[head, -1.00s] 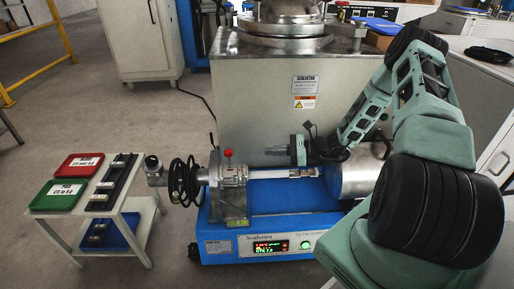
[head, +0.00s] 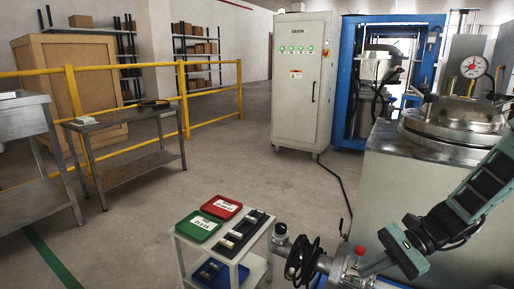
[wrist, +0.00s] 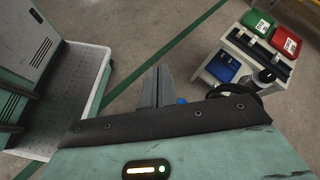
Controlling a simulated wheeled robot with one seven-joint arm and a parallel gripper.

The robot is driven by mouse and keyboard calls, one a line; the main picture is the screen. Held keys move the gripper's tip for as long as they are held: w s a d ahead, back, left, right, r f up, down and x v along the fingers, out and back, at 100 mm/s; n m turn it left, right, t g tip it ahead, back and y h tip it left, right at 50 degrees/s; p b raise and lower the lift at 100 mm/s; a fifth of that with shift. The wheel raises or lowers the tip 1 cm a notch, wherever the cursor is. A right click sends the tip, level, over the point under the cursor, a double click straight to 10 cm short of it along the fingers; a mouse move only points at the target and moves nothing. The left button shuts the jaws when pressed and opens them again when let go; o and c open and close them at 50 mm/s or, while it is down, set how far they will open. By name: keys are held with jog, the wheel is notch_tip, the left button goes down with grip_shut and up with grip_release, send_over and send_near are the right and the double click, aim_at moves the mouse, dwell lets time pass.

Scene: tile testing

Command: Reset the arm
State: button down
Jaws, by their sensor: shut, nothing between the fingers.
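My arm (head: 480,190) enters the head view from the right edge, with my gripper (head: 361,273) low at the right, in front of the steel machine. In the wrist view my gripper (wrist: 160,74) has its two grey fingers side by side, pressed together with nothing between them. The fingers point out over bare floor, left of the small cart. In the head view they appear beside the red-knobbed bench device; I cannot tell the gap.
A small white cart (head: 246,262) holds a green tray (head: 198,226), a red tray (head: 222,207), a black rack (head: 240,234) and a blue bin (head: 212,272) below. A large steel machine (head: 395,185) stands behind.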

jog(key=s+a+r+n+h, duration=0.5)
jog(key=s+a+n+h, duration=0.1)
jog(key=s+n, duration=0.4)
jog(key=s+a+r+n+h, duration=0.5)
jog(key=s+a+r+n, duration=0.15)
jog(key=s+n, duration=0.35)
notch_tip(320, 180, up, 33)
jog(key=t+p, duration=0.1)
jog(key=p, duration=3.3)
jog(key=shift+s+a+n, duration=0.15)
jog(key=shift+a+n, duration=0.05)
jog(key=shift+n, duration=0.1)
jog(key=shift+f, duration=0.15)
